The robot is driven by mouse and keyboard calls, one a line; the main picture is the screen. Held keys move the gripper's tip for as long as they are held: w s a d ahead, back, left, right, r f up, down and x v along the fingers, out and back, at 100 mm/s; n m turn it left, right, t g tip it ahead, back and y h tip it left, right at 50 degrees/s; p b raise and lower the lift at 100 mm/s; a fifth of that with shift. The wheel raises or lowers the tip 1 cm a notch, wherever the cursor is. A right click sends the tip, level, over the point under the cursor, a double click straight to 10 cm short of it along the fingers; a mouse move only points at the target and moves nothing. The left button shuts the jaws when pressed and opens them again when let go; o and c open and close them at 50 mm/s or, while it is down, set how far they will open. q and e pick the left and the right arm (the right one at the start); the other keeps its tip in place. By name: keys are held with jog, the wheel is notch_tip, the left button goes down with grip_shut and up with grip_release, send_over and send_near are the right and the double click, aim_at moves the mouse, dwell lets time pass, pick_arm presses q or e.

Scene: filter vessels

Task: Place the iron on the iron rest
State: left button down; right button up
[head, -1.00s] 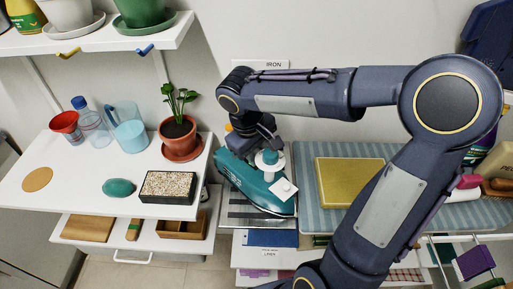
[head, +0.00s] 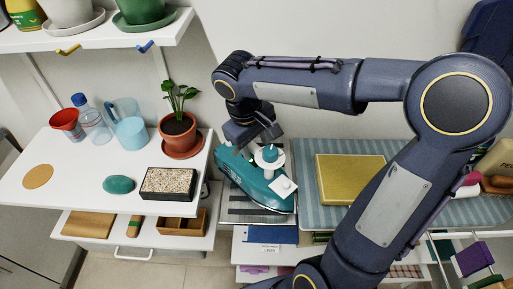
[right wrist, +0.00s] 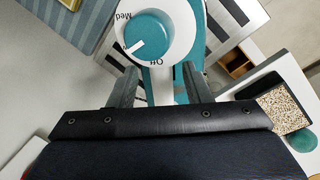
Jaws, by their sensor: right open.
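My right gripper (head: 259,143) is open and hangs just above the iron, behind the dial. In the right wrist view its two fingers stand apart, with part of the iron between and beyond them. I cannot tell whether they touch it. My left gripper is not in view.
A yellow pad (head: 349,180) lies on the blue striped board (head: 305,190) right of the iron. On the white shelf at left stand a potted plant (head: 178,130), a blue jug (head: 130,130) and a seed tray (head: 168,183). My right arm covers much of the right side.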

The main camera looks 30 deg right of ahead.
jog(key=v, duration=0.8)
jog(key=s+f+m+t+y, duration=0.2)
jog(key=s+f+y, duration=0.1)
jog(key=s, duration=0.4)
jog(key=s+a+f+m+t+y, duration=0.1)
jog(key=s+f+m+t+y, duration=0.1)
jog(key=s+f, duration=0.3)
jog(key=s+t+y, duration=0.1)
jog(key=s, duration=0.2)
jog(key=shift+s+a+f, duration=0.25)
jog(key=shift+a+f, duration=0.05)
